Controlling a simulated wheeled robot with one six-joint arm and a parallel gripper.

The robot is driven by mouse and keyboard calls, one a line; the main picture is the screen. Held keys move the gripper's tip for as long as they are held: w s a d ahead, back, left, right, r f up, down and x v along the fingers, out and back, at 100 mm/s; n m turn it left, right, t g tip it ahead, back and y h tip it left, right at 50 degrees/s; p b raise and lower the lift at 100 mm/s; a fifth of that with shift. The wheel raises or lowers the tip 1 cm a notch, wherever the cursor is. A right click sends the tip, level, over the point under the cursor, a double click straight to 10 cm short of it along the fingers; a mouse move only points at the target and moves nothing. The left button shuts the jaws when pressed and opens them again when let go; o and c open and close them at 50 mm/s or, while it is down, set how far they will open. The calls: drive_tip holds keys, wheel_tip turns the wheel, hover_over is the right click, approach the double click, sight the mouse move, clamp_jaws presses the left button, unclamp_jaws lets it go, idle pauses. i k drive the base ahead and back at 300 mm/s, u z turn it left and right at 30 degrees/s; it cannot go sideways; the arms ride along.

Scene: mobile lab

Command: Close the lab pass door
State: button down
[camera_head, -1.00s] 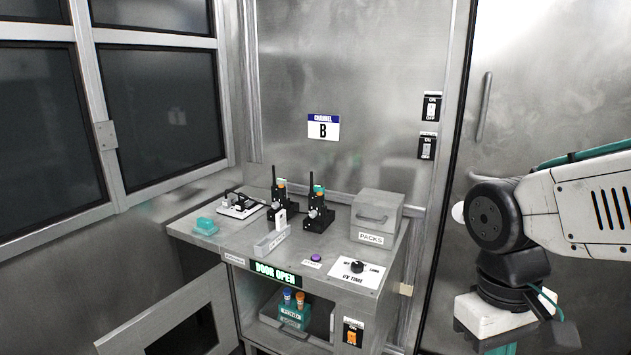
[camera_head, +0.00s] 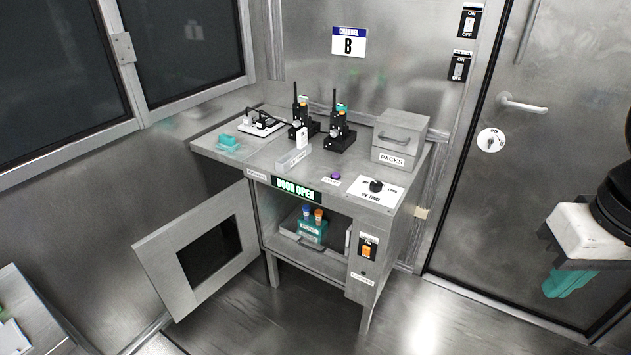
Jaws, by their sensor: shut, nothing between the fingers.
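The lab pass door (camera_head: 165,272) is a metal panel with a dark window. It stands swung open to the left of the pass cabinet (camera_head: 374,291), hinged at the cabinet's left front edge. The cabinet's display (camera_head: 297,189) reads "DOOR OPEN". Inside the open compartment stands a teal rack (camera_head: 312,230) with a blue-capped and an orange-capped tube. My gripper (camera_head: 570,283) shows in part at the right edge, with teal fingers pointing down. It is shut and empty, well to the right of the cabinet and far from the door.
On the cabinet top are two black radios (camera_head: 339,136), a PACKS box (camera_head: 401,138), a purple button (camera_head: 335,176) and a UV time dial (camera_head: 376,187). A large metal door (camera_head: 500,180) with a handle stands at right. The floor (camera_head: 400,325) in front is clear.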

sight(188, 259)
drive_tip(key=z, duration=0.1)
drive_tip(key=k, duration=0.5)
drive_tip(key=u, duration=1.1)
drive_tip(key=i, duration=1.1)
